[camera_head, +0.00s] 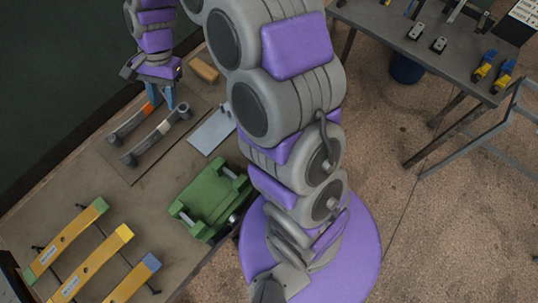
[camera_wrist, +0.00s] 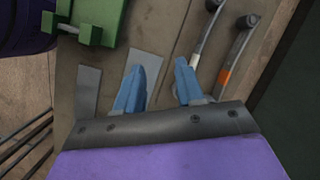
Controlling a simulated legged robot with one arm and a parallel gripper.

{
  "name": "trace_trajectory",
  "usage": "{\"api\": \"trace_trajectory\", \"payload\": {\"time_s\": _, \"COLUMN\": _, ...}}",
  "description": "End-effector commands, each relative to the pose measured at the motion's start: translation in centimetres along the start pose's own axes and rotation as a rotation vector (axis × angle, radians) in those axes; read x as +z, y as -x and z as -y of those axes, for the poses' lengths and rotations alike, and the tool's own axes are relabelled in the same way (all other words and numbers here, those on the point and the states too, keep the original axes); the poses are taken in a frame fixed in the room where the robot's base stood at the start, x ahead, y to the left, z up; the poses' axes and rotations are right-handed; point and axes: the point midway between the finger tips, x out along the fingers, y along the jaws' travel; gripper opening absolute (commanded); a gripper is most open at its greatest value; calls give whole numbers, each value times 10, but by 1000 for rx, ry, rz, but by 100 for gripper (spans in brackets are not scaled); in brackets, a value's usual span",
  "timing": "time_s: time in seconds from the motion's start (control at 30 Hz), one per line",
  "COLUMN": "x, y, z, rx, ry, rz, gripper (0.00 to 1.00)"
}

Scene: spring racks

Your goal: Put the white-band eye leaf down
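The white-band eye leaf (camera_head: 148,141) is a dark grey bar with rolled eyes and a pale band, lying on the bench mat. It also shows in the wrist view (camera_wrist: 207,34), just right of my right finger. A similar leaf with an orange band (camera_head: 130,124) lies beside it, also visible in the wrist view (camera_wrist: 235,46). My gripper (camera_head: 161,96) is over the far end of the leaves in the head view. In the wrist view my gripper (camera_wrist: 157,80) has its blue fingers spread with nothing between them. Its exact height above the mat is unclear.
A green block-like fixture (camera_head: 207,198) and a grey plate (camera_head: 211,131) sit right of the leaves. A wooden block (camera_head: 203,68) lies behind. Several yellow bars (camera_head: 92,265) lie at the near end. Another table (camera_head: 460,60) with tools stands across the floor.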

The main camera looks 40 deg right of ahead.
Motion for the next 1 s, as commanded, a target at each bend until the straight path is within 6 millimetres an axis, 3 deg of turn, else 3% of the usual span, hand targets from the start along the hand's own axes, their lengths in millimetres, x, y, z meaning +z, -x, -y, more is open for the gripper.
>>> {"api": "trace_trajectory", "payload": {"time_s": 0.2, "x": 48, "y": 30, "z": -63, "rx": 49, "ry": 229, "rz": -45, "gripper": 38}}
{"api": "trace_trajectory", "payload": {"time_s": 0.47, "x": 95, "y": 45, "z": -147, "rx": 131, "ry": 462, "rz": -93, "gripper": 38}}
{"api": "trace_trajectory", "payload": {"time_s": 0.8, "x": 141, "y": 37, "z": -256, "rx": 248, "ry": 685, "rz": -123, "gripper": 38}}
{"api": "trace_trajectory", "payload": {"time_s": 1.0, "x": 154, "y": 30, "z": -287, "rx": 281, "ry": 741, "rz": -122, "gripper": 38}}
